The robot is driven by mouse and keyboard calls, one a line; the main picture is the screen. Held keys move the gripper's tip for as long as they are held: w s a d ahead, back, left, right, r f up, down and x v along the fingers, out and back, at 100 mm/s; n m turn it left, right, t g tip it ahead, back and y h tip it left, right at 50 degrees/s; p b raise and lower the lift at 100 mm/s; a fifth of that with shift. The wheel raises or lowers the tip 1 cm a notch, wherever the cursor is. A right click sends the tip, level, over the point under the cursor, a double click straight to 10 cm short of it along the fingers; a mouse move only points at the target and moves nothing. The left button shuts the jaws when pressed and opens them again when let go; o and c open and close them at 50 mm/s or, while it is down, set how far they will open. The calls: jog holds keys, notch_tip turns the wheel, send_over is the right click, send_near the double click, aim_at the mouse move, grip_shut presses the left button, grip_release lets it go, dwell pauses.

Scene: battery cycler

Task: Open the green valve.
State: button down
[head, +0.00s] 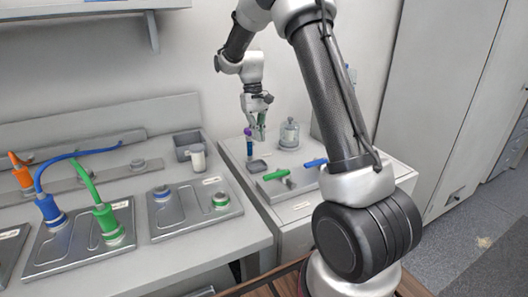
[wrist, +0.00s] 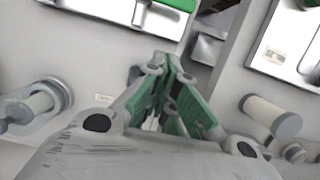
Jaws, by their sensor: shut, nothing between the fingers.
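The green valve (head: 276,174) has a flat green handle and sits on top of the white cabinet in the head view. My gripper (head: 258,132) hangs pointing down above the back left of that cabinet top, behind and above the green valve and apart from it. In the wrist view my gripper (wrist: 170,75) shows its green-padded fingers closed together, with nothing between them. A green strip (wrist: 180,4) shows at the top edge of the wrist view; I cannot tell whether it is the valve handle.
A blue-handled valve (head: 316,162) is right of the green one. A purple-topped blue tube (head: 249,148) stands just below my gripper, and a glass jar (head: 289,134) is behind. The left bench (head: 190,243) holds plates with blue, green and orange connectors.

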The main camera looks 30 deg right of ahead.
aim_at(277, 175)
jog(key=x, duration=0.8)
jog(key=shift+s+f, duration=0.1)
jog(key=shift+s, duration=0.05)
jog(key=s, duration=0.1)
jog(key=s+f, duration=0.1)
jog(key=s, duration=0.1)
jog(key=shift+s, duration=0.6)
